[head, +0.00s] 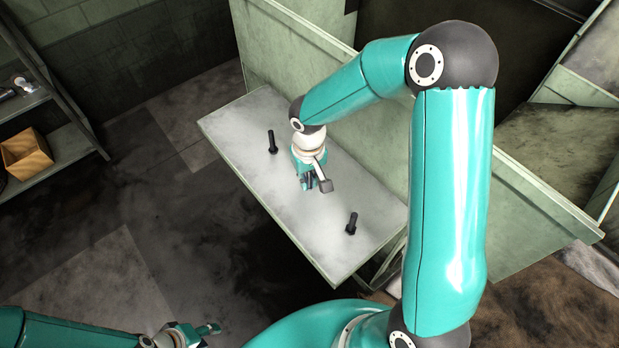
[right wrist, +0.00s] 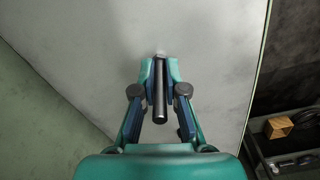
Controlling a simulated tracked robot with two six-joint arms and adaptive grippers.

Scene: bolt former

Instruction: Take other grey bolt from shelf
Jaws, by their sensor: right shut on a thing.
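The shelf (head: 240,120) is a pale grey plate with worn patches, fixed to a green panel. One dark grey bolt (head: 272,142) stands on it at the far left. Another dark bolt (head: 351,223) stands at the near right. My right gripper (head: 309,182) is over the shelf between these two bolts. In the right wrist view, its fingers are shut on a dark grey bolt (right wrist: 160,95), with the pale shelf surface (right wrist: 85,50) behind it. My left gripper (head: 208,331) is low at the bottom left, away from the shelf; its finger opening is unclear.
A green panel (head: 290,45) rises along the back of the shelf. A dark rack (head: 62,120) with an open cardboard box (head: 26,153) stands at the far left; the box also shows in the right wrist view (right wrist: 278,127). Floor between rack and shelf is clear.

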